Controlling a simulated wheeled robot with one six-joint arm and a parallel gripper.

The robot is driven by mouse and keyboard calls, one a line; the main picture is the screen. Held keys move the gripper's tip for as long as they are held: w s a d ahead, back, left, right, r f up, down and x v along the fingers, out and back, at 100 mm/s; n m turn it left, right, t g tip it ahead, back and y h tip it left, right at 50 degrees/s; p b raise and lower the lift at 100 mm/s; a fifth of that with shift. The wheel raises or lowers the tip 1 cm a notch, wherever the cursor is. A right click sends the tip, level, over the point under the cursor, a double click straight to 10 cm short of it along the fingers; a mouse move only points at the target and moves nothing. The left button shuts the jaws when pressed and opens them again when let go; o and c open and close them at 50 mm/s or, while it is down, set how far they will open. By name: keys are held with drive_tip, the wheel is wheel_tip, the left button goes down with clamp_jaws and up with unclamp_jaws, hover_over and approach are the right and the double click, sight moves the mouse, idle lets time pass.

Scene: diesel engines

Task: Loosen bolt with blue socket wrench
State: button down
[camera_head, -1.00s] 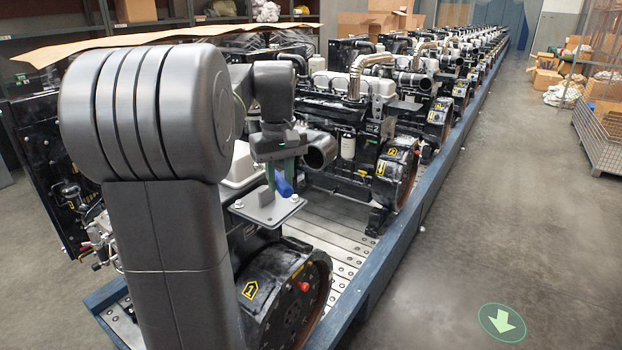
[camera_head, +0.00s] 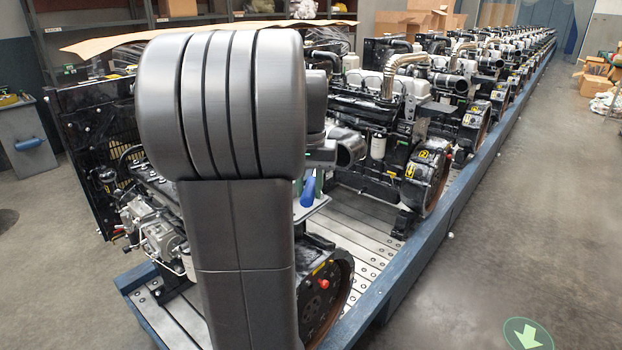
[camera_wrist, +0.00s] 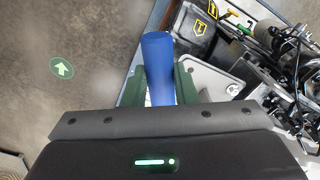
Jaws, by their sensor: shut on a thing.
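The blue socket wrench (camera_wrist: 158,70) stands between the two green fingers of my gripper (camera_wrist: 159,84) in the wrist view. My gripper is shut on it. In the head view the blue wrench (camera_head: 308,191) shows just right of my arm, over the grey plate (camera_head: 321,204) on the nearest engine. My arm hides most of the gripper there. In the wrist view a bolt head (camera_wrist: 233,89) shows on the pale plate (camera_wrist: 212,80), to the right of the wrench and apart from it. The wrench's lower end is hidden, so I cannot tell whether it sits on a bolt.
A row of black engines (camera_head: 430,170) runs back along a blue-edged platform (camera_head: 440,222). A grey cabinet (camera_head: 30,125) with a blue cylindrical part (camera_head: 28,144) stands at the left. Cardboard boxes (camera_head: 594,85) lie at the right. The floor (camera_head: 520,240) right of the platform is clear.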

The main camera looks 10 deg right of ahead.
drive_tip(key=shift+f, duration=1.45)
drive_tip(key=shift+f+b, duration=0.85)
drive_tip(key=shift+f, duration=0.15)
drive_tip(key=shift+f, duration=0.35)
drive_tip(key=shift+f+b, duration=0.6)
drive_tip(key=shift+f, duration=0.15)
drive_tip(key=shift+f, duration=0.1)
